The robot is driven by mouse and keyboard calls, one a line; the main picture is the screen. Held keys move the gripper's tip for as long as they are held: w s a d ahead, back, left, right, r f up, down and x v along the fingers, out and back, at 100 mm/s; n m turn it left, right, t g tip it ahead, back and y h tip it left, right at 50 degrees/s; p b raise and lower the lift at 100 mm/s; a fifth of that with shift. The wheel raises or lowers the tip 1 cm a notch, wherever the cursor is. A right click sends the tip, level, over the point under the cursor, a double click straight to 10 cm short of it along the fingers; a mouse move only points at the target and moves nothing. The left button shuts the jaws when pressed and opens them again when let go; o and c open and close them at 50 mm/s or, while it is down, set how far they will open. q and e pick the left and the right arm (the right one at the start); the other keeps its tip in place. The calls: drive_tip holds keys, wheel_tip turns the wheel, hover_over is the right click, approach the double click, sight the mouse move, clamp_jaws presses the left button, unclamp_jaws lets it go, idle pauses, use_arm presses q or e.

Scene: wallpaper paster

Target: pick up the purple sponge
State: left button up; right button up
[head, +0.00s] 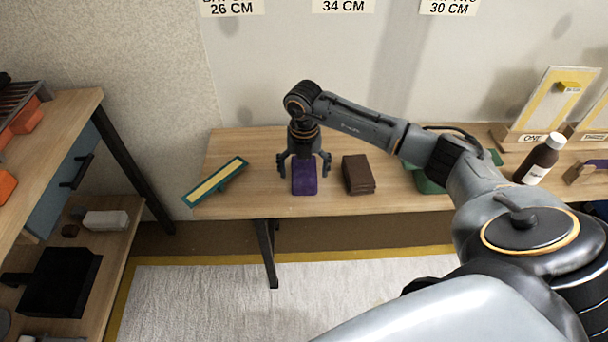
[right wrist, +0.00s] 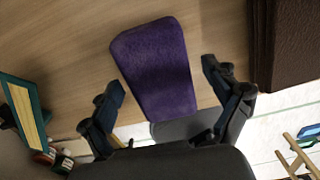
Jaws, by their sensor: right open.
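The purple sponge (head: 305,178) lies flat on the wooden table (head: 236,208), near its front edge. In the right wrist view the purple sponge (right wrist: 157,68) shows between and beyond the fingertips, its lower end hidden by a grey part of my gripper. My right gripper (head: 305,170) points down over the sponge, its fingers open on either side. In the right wrist view my right gripper (right wrist: 165,88) is open and empty, with a gap between each fingertip and the sponge. My left gripper is not in view.
A brown block (head: 358,174) stands close to the right of the sponge. A teal-and-yellow tool (head: 215,182) lies to the left. Further right are a green object (head: 428,182) and a brown bottle (head: 538,162). A wooden shelf unit (head: 85,108) stands at the left.

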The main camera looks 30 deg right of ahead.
sight(304, 171)
drive_tip(key=c, duration=1.1)
drive_tip(key=shift+c, duration=0.2)
drive_tip(key=shift+r, duration=0.6)
drive_tip(key=r, duration=0.1)
drive_tip(key=r+p, duration=0.1)
drive_tip(key=r, duration=0.1)
drive_tip(key=shift+s+a, duration=0.1)
drive_tip(key=shift+s, duration=0.2)
drive_tip(key=s+r, duration=0.1)
drive_tip(key=r, duration=0.1)
drive_tip(key=s+a+r, duration=0.1)
drive_tip(key=s+r, duration=0.1)
drive_tip(key=shift+a+p, duration=0.15)
drive_tip(key=shift+p, duration=0.25)
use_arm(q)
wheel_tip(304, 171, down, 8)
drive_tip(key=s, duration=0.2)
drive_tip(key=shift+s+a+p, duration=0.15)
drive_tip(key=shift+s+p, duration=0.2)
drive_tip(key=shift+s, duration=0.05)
use_arm(e)
drive_tip(key=s+a+r, duration=0.4)
drive_tip(key=s+r, duration=0.1)
drive_tip(key=s, duration=0.4)
